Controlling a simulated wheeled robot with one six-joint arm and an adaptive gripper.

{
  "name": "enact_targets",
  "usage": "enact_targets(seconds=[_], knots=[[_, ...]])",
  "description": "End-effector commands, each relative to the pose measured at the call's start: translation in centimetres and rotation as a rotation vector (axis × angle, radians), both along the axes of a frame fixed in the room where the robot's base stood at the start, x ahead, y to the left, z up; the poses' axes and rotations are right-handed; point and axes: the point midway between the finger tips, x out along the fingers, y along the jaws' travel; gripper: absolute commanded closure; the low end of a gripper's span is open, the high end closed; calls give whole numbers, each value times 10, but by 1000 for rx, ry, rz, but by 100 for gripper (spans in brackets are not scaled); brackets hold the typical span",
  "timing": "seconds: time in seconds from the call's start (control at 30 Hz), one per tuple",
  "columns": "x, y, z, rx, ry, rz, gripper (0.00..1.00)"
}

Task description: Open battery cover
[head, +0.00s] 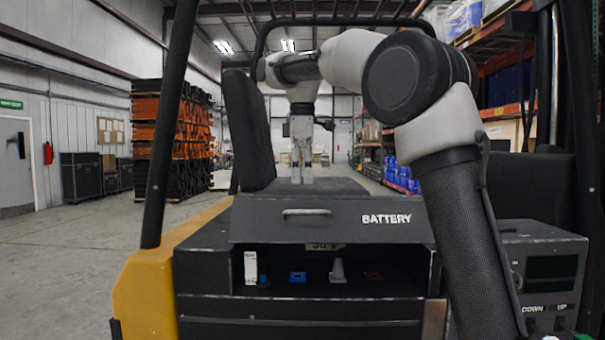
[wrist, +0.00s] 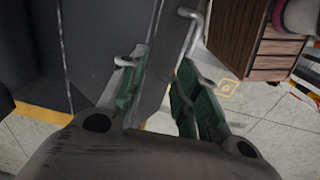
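The battery cover (head: 262,225) is a dark panel marked BATTERY in the head view, with an open dark bay beneath it. I cannot tell how far it is raised. Its grey bar handle (head: 307,212) is on the front face. My gripper (head: 302,178) points down just above and behind the cover's top edge, in front of the seat. In the wrist view my gripper (wrist: 156,76) has its green-padded fingers spread apart. A bent metal bar, seemingly the handle (wrist: 188,38), shows between and beyond the fingertips. Contact with it is not clear.
The bay holds a white label (head: 251,267), a blue connector (head: 297,277), a grey post (head: 338,271) and a red part (head: 374,277). A control box (head: 545,268) marked DOWN and UP stands at the right. A black seat (head: 248,130) is behind. Open floor lies left.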

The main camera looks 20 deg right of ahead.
Motion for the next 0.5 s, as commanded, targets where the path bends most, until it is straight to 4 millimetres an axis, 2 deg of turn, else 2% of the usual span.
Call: enact_targets(seconds=[0.03, 0.17, 0.27, 0.37, 0.5], knots=[[0, 0, 0, 0, 0, 0, 74], [-4, 15, 2, 2, -5, 31, 97], [-20, 46, 17, 10, -30, 98, 100], [-53, 79, 17, -10, -20, 194, 100], [-102, 104, -4, -124, -36, 371, 100]])
